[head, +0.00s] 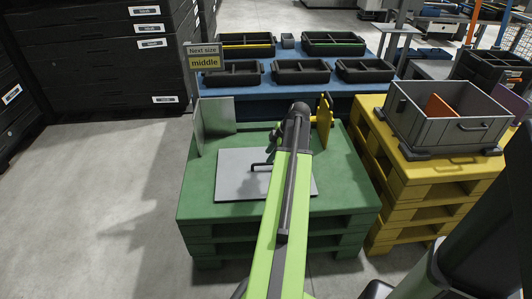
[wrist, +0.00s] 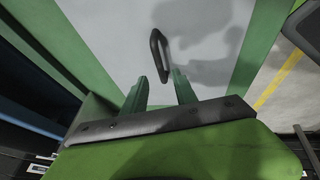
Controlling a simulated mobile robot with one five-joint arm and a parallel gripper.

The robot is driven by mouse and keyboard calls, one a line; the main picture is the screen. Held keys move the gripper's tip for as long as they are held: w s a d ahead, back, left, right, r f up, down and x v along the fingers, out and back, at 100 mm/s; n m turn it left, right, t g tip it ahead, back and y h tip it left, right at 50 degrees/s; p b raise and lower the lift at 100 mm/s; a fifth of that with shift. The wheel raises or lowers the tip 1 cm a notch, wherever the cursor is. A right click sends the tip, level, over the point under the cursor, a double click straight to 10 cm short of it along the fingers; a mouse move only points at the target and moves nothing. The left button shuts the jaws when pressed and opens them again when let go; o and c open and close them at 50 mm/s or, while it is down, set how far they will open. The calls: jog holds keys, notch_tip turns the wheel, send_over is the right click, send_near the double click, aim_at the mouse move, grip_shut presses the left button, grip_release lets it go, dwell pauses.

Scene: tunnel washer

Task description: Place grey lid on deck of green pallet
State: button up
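The grey lid (head: 237,185) lies flat on the deck of the green pallet (head: 345,185), towards its front left. Its dark bar handle (head: 262,167) stands up from the middle, partly behind my arm. In the wrist view the lid (wrist: 205,25) fills the upper middle, with its handle (wrist: 158,55) just beyond my fingertips. My gripper (wrist: 160,80) is open, its two green fingers apart with nothing between them. The handle is clear of the fingers. Part of the lid's right side is hidden by my arm in the head view.
A grey upright panel (head: 215,122) and a yellow one (head: 325,120) stand at the pallet's back. A yellow pallet (head: 425,185) with a grey crate (head: 440,138) stands close on the right. Black trays stand on a blue surface (head: 265,105) behind. Floor is free at left.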

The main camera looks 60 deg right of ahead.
jog(key=p+v, duration=0.3)
jog(key=v, duration=0.3)
jog(key=shift+p, duration=0.3)
jog(key=w+a+f+m+g+y, duration=0.1)
jog(key=w+a, duration=0.8)
jog(key=a, duration=0.3)
jog(key=w+a+f+m+g, duration=0.1)
jog(key=w+a+m+g, duration=0.1)
jog(key=w+a, duration=0.85)
jog(key=w+a+m+g+h, duration=0.1)
jog(key=a+m, duration=0.3)
jog(key=a, duration=3.1)
jog(key=shift+w+a+f+m+g+h, duration=0.15)
jog(key=shift+w+a+m+g+h, duration=0.2)
jog(key=shift+w+g, duration=0.2)
